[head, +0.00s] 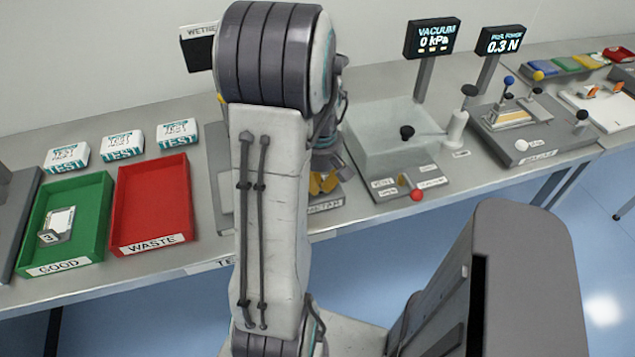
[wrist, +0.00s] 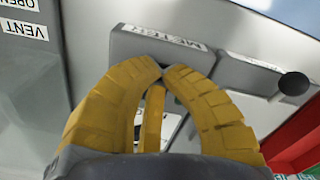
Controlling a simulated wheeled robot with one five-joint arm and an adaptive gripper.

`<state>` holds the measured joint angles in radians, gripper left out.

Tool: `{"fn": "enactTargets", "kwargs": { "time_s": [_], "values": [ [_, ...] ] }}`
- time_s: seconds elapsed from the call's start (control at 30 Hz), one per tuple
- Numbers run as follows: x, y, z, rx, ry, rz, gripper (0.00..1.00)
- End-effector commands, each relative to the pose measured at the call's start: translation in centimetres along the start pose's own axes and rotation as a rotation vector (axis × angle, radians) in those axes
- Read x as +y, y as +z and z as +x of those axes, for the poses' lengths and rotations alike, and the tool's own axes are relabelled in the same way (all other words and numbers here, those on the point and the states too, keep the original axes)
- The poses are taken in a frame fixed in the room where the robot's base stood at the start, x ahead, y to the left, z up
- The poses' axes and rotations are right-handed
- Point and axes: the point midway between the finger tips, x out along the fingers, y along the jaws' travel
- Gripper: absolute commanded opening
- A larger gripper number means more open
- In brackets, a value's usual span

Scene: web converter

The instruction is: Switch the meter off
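The meter is a grey block with an upside-down, partly cut-off label reading like METER (wrist: 165,38) at the top middle of the wrist view. My gripper (wrist: 163,70) has yellow segmented fingers that curve together, tips meeting just below the block's labelled edge. Nothing shows held between them; I cannot tell whether the tips touch the block. A pale part shows behind the fingers. In the head view my gripper (head: 322,184) is low over the bench behind my arm, which hides most of the station. A dark display (head: 197,52) with a cut-off label stands behind. No switch shows clearly.
A black knob (wrist: 293,84) is right of the fingers in the wrist view. In the head view a green GOOD tray (head: 35,255) and red WASTE tray (head: 150,205) lie left. A clear vacuum chamber (head: 385,140) with a red knob (head: 417,195) stands right.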

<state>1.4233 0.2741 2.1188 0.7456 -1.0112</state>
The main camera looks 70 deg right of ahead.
Motion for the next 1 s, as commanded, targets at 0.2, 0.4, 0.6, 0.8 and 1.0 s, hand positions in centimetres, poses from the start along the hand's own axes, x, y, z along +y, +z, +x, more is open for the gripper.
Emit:
{"fn": "enactTargets", "kwargs": {
  "time_s": [0.2, 0.4, 0.6, 0.8, 1.0],
  "values": [
    [-0.1, 0.1, -0.6, -0.003, -0.005, 0.0, 0.0],
    [-0.1, 0.1, -2.0, -0.002, -0.003, 0.0, 0.0],
    [-0.1, 0.0, -3.5, -0.002, -0.002, 0.0, 0.0],
    [0.0, 0.0, -4.9, -0.001, -0.002, 0.0, 0.0],
    [-0.1, 0.0, -6.2, -0.002, -0.003, 0.0, 0.0]
  ]
}}
